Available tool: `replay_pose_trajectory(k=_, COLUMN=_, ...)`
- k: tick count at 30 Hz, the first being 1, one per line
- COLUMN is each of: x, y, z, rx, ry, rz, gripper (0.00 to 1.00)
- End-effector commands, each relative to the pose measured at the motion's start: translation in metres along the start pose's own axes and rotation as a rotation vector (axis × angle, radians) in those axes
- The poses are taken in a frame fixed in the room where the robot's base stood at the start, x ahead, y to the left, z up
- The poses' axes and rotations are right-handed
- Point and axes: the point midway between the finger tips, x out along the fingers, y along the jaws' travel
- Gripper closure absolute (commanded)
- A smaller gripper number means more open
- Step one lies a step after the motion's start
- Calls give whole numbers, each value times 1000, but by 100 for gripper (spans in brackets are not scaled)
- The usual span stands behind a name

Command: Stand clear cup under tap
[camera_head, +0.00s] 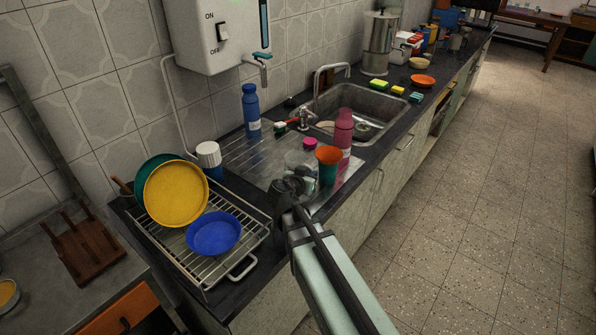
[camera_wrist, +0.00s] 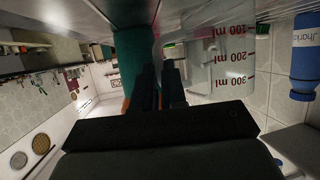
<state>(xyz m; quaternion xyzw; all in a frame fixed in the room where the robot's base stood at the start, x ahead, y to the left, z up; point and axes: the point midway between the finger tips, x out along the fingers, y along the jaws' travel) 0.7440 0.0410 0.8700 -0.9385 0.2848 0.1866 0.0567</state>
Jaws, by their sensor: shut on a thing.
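The clear cup (camera_head: 297,160) is a transparent measuring cup near the front of the steel drainboard. In the wrist view the clear cup (camera_wrist: 222,58) shows red ml marks, and the picture is upside down. My gripper (camera_head: 291,184) reaches it from the front. In the wrist view my gripper (camera_wrist: 161,72) has its fingers close together at the cup's side, shut on what looks like its handle. I cannot tell whether the base touches the drainboard. A dispenser tap (camera_head: 262,62) juts from the white wall unit (camera_head: 215,35). A sink tap (camera_head: 332,72) stands behind the basin.
A teal and orange tumbler (camera_head: 328,165) stands close right of the cup, with a pink bottle (camera_head: 343,130) behind. A blue bottle (camera_head: 251,110) stands near the wall. The dish rack (camera_head: 205,262) is at left. The sink (camera_head: 362,105) lies beyond. Bare drainboard (camera_head: 250,155) shows left of the cup.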

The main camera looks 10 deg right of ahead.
Motion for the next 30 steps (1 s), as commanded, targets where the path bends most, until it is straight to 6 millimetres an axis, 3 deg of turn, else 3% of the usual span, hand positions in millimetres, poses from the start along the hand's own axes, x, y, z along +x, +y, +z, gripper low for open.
replay_pose_trajectory(k=20, x=-1, y=0, z=-3, rx=0, ry=1, rz=0, gripper=100)
replay_pose_trajectory(k=30, x=-16, y=0, z=-39, rx=3, ry=2, rz=-1, gripper=100)
